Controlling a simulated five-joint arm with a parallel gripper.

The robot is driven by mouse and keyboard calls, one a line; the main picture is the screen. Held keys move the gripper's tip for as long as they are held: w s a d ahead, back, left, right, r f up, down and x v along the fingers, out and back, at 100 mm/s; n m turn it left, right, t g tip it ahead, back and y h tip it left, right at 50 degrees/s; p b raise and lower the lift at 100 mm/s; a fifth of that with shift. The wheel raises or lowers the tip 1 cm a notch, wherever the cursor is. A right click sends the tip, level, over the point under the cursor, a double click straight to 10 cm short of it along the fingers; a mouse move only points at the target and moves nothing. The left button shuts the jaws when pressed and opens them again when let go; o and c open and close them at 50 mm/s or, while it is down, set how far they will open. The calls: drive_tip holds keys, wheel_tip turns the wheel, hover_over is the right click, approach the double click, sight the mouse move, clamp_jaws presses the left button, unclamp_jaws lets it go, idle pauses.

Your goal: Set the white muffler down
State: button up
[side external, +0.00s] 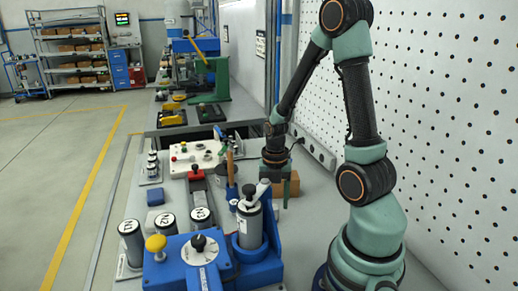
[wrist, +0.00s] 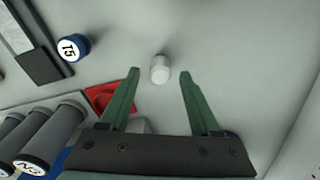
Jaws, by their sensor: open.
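The white muffler (wrist: 160,68) is a small pale cylinder with a rounded, lighter end. In the wrist view it stands on the grey bench top, between the tips of my gripper (wrist: 160,75). The two green fingers are open, with clear gaps on both sides of the muffler, so neither finger seems to touch it. In the side external view my gripper (side external: 280,187) points down over the bench behind the blue fixture. I cannot make out the muffler there.
A blue-sided cylinder with a white labelled top (wrist: 74,47) and a red tray (wrist: 108,97) lie left of the fingers. Grey labelled cylinders (wrist: 55,130) stand lower left. The blue fixture (side external: 258,262) is in front, a brown box (side external: 291,184) beside my gripper. Bench to the right is clear.

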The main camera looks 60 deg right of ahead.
sight(274, 205)
wheel_tip(274, 205, up, 9)
drive_tip(key=w+a+r+m+t, duration=0.1)
drive_tip(key=a+r+m+t, duration=0.2)
drive_tip(key=m, duration=0.8)
drive_tip(key=w+a+r+m+t, duration=0.1)
drive_tip(key=a+r+m+t, duration=0.1)
drive_tip(key=a+r+m, duration=0.6)
drive_tip(key=a+m, duration=0.4)
drive_tip(key=shift+w+a+t, duration=0.25)
drive_tip(key=shift+w+t, duration=0.1)
drive_tip(key=shift+t, duration=0.05)
